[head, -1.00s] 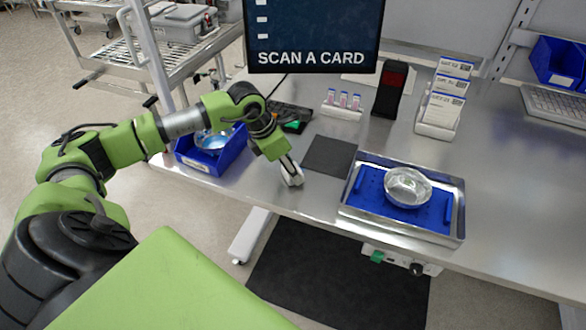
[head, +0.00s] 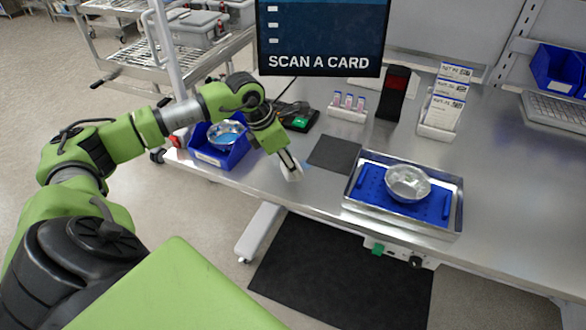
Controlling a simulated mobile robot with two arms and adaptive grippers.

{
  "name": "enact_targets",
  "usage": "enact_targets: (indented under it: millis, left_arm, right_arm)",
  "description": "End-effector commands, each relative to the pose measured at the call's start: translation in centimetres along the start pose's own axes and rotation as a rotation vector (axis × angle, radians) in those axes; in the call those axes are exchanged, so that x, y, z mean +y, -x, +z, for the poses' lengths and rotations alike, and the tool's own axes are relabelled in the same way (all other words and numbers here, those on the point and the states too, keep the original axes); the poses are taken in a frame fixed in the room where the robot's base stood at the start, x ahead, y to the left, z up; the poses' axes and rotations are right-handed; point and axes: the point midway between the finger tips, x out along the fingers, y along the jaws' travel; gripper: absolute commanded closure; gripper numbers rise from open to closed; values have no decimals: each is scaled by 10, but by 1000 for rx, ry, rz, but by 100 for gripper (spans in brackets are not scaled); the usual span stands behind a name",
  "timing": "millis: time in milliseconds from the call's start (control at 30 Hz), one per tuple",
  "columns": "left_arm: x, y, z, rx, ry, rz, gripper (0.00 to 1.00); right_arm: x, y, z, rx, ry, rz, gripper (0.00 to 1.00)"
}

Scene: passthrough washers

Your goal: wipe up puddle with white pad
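My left gripper (head: 286,160) reaches down to the steel table between the blue bin and the dark square mat. It looks shut on a small white pad (head: 293,174), which is at the tabletop; I cannot tell whether it is pressed flat. A faint bluish patch, possibly the puddle (head: 304,166), shows just right of the pad, partly hidden by the gripper. My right gripper is not in view.
The dark mat (head: 333,153) lies right of the gripper. A steel tray (head: 452,221) with a blue insert and metal bowl (head: 408,182) stands further right. A blue bin (head: 236,156) holding a bowl is left. A monitor (head: 320,35) stands behind.

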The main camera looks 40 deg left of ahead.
Motion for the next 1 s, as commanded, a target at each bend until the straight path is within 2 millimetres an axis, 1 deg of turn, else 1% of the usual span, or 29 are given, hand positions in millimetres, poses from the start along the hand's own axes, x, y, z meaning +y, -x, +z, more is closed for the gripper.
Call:
enact_targets:
  millis: [33,100,300,400,1000]
  left_arm:
    - [2,7,2,-1,1,2,90]
    - [4,14,3,-1,2,2,90]
    - [9,31,6,0,6,3,90]
    - [11,36,7,0,6,3,90]
    - [10,36,8,-1,3,1,90]
  right_arm:
    - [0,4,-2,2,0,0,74]
    - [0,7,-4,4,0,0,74]
    - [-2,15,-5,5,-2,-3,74]
    - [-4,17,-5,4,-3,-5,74]
    - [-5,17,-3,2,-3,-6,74]
